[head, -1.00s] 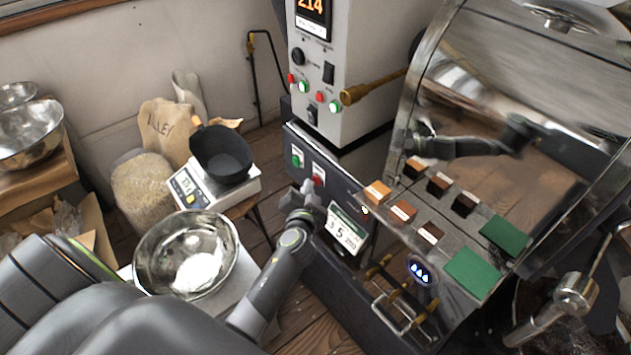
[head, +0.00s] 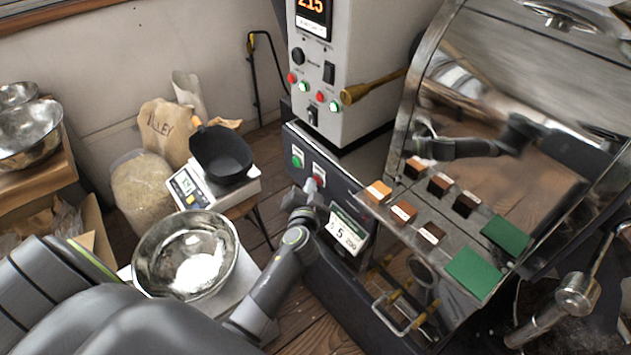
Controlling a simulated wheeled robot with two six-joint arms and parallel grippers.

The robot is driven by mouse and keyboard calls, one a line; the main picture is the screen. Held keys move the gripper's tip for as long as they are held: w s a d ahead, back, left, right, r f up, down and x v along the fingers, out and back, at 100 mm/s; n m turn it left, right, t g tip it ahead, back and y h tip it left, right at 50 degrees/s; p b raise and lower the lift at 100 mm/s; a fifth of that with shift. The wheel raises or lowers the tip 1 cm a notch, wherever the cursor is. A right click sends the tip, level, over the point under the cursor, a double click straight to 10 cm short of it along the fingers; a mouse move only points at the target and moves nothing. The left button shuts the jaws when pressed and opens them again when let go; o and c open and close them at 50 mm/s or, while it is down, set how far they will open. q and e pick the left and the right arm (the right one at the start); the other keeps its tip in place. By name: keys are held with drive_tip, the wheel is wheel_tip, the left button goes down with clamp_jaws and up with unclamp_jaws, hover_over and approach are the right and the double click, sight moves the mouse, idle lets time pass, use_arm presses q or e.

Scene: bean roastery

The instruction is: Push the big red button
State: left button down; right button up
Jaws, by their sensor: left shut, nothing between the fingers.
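The big red button (head: 320,181) sits on the dark front panel of the roaster, to the right of a green button (head: 297,161). My left gripper (head: 312,187) is shut and empty, with its tip right at the red button. The tip covers part of the button's lower left side. I cannot tell whether it presses the button in or only touches it. My right gripper is not in view.
The control tower (head: 345,75) above carries smaller red and green buttons and an orange display. A price card (head: 347,229) hangs beside my left wrist. A steel bowl (head: 187,254) and a scale (head: 190,188) stand left of the arm.

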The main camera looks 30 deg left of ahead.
use_arm(q)
drive_tip(key=shift+s, duration=0.15)
drive_tip(key=shift+s+a, duration=0.35)
drive_tip(key=shift+s, duration=0.3)
drive_tip(key=shift+s+a, duration=0.3)
drive_tip(key=shift+s, duration=0.45)
drive_tip(key=shift+s+a, duration=0.35)
drive_tip(key=shift+s, duration=0.45)
drive_tip(key=shift+s+a, duration=0.3)
drive_tip(key=shift+s, duration=0.45)
drive_tip(key=s+f+g+h, duration=0.15)
drive_tip(key=s+f, duration=0.35)
drive_tip(key=f, duration=0.5)
drive_tip(key=s+d+f+g+h, duration=0.1)
drive_tip(key=s+f+g, duration=0.3)
drive_tip(key=f, duration=0.5)
drive_tip(key=s+f+g+h, duration=0.1)
drive_tip(key=s+f+g, duration=0.1)
drive_tip(key=s+f, duration=0.6)
drive_tip(key=s+f+n+g, duration=0.1)
drive_tip(key=s+f+g, duration=0.1)
drive_tip(key=s+f, duration=0.3)
drive_tip(key=s+f+n+g+h, duration=0.1)
drive_tip(key=s+f, duration=0.4)
drive_tip(key=s, duration=0.7)
drive_tip(key=s+d+f+n+g+h, duration=0.1)
drive_tip(key=s+f+g, duration=0.2)
drive_tip(key=s, duration=0.6)
wheel_tip(320, 180, down, 2)
drive_tip(key=shift+f, duration=0.2)
